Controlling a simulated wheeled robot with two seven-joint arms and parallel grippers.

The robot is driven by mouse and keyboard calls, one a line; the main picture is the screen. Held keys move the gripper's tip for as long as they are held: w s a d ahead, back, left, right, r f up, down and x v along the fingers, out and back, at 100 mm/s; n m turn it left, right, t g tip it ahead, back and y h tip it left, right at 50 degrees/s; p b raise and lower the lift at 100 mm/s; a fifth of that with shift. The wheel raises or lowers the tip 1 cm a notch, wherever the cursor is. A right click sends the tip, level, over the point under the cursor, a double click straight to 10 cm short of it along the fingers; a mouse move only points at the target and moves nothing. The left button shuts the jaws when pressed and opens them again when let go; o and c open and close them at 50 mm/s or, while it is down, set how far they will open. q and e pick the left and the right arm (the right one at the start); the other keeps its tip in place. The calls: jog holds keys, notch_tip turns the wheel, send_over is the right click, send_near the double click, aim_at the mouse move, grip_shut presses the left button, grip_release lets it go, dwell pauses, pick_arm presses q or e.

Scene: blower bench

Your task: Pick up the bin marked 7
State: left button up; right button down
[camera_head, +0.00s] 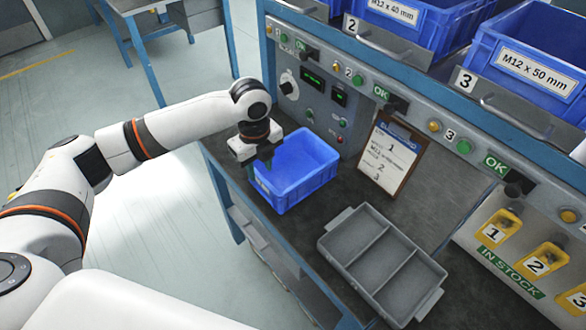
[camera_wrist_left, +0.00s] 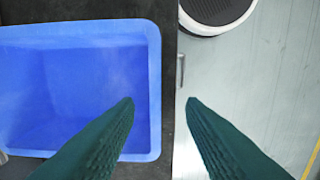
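A blue open bin (camera_head: 318,174) stands on the dark bench top and looks empty. A small pale label (camera_head: 262,187) shows on its near-left side, too small to read; I see no 7. My left gripper (camera_head: 260,168) points down at the bin's left side. In the left wrist view the open gripper (camera_wrist_left: 159,100) has its two green fingers apart, with the rim of the bin (camera_wrist_left: 153,85) running between them and nothing gripped. Whether the fingertips are above or beside the wall is unclear. My right gripper is out of view.
A grey three-compartment tray (camera_head: 375,262) lies to the right of the bin. A clipboard (camera_head: 392,155) leans on the panel behind. Blue bins of bolts (camera_head: 535,72) sit on the upper shelf. The bench's left edge (camera_head: 222,195) is close to the bin.

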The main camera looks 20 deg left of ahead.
aim_at(262, 177)
pick_arm(q)
jog(key=f, duration=0.5)
jog(key=shift+w+f, duration=0.25)
jog(key=shift+f, duration=0.15)
grip_shut()
